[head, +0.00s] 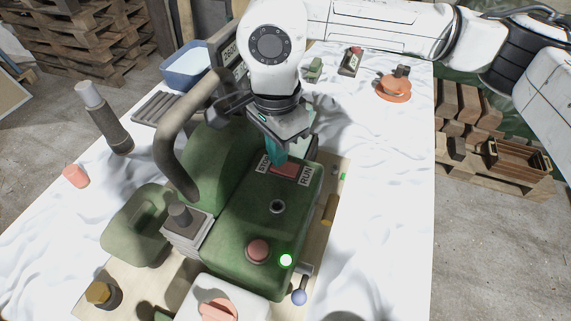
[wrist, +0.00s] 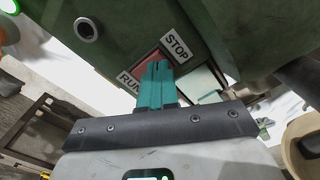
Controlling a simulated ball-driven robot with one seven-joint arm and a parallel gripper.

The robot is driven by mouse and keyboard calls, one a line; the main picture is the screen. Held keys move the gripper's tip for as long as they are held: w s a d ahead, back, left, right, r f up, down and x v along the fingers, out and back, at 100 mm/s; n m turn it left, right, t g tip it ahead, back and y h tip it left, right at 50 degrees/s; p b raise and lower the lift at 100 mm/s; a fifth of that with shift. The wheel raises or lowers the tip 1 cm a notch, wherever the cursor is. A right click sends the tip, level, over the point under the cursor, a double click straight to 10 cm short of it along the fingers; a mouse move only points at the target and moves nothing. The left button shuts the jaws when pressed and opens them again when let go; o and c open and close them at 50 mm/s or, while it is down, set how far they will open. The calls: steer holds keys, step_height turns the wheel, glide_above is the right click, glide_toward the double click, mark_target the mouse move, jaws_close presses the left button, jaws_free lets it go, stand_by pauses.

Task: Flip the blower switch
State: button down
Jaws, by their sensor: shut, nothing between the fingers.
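The blower switch (head: 290,170) is a red rocker on top of the green blower housing, between a RUN label (head: 306,175) and a partly hidden label at its left. In the wrist view the red switch (wrist: 143,64) shows beside the fingertips, with a STOP label (wrist: 176,42) above right and RUN at lower left, partly covered. My gripper (head: 277,160) is shut and empty, its teal fingers pointing down at the switch's left part. The fingertips (wrist: 157,66) overlap the red rocker in view; I cannot tell whether they touch it. A green lamp (head: 286,260) glows on the housing.
A thick curved pipe (head: 170,150) rises close left of my gripper. A red button (head: 258,250) and a round socket (head: 278,206) sit on the housing. A blue bin (head: 187,66) stands behind.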

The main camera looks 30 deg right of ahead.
steer(key=shift+f+b, duration=0.4)
steer(key=shift+f, duration=0.1)
steer(key=shift+r+p, duration=1.3)
steer(key=shift+r, duration=2.25)
